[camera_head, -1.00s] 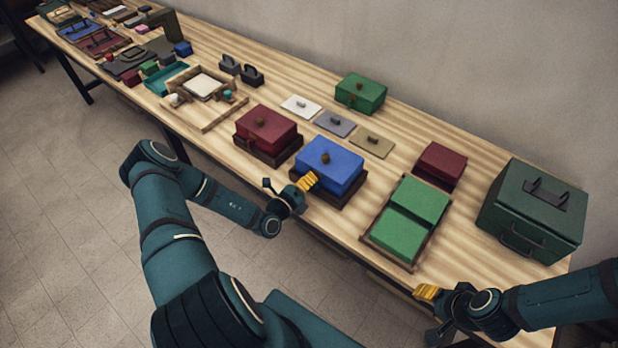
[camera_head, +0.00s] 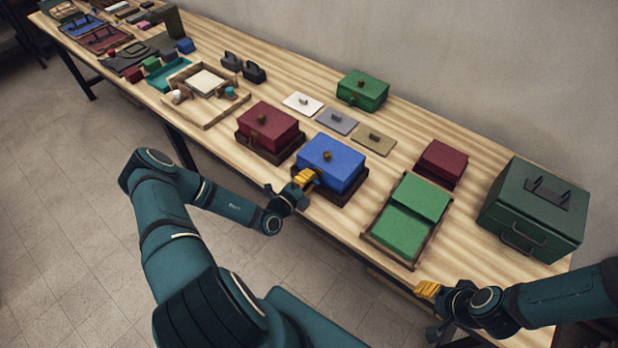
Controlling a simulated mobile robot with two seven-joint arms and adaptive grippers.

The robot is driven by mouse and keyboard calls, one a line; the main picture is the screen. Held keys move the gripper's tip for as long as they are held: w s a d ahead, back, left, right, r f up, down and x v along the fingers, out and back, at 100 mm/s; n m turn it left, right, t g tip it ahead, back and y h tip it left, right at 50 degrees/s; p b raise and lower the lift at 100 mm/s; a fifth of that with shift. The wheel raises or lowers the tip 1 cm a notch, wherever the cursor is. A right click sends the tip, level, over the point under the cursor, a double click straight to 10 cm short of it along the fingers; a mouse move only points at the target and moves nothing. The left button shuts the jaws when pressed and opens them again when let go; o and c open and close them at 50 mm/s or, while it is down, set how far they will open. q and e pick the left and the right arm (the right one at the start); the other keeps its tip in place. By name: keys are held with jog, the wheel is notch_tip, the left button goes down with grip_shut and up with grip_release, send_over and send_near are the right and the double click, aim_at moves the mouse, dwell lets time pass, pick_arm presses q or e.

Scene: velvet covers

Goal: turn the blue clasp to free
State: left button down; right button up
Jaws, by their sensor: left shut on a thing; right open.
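The blue box (camera_head: 331,163) sits in a dark wooden base (camera_head: 346,197) near the table's front edge, with a brown knob on its lid. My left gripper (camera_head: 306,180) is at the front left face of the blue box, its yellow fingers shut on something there. The fingers cover what they hold; it appears to be the blue clasp, but its turn cannot be seen. My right gripper (camera_head: 428,290) is open and empty beside the table's front edge at the right, well away from the blue box.
A red box (camera_head: 268,126) stands just left of the blue one. A tray with green panels (camera_head: 417,209) lies to the right, with a large dark green case (camera_head: 533,209) beyond it. Bare table separates the blue box and green tray.

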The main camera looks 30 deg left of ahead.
dwell(0.3)
pick_arm(q)
jog(key=c, duration=1)
grip_release()
jog(key=shift+s, duration=0.1)
jog(key=shift+f, duration=0.1)
jog(key=shift+s+f, duration=0.1)
jog(key=shift+s, duration=0.6)
jog(key=s, duration=0.6)
jog(key=shift+s+a+r, duration=0.25)
jog(key=shift+a+r, duration=0.05)
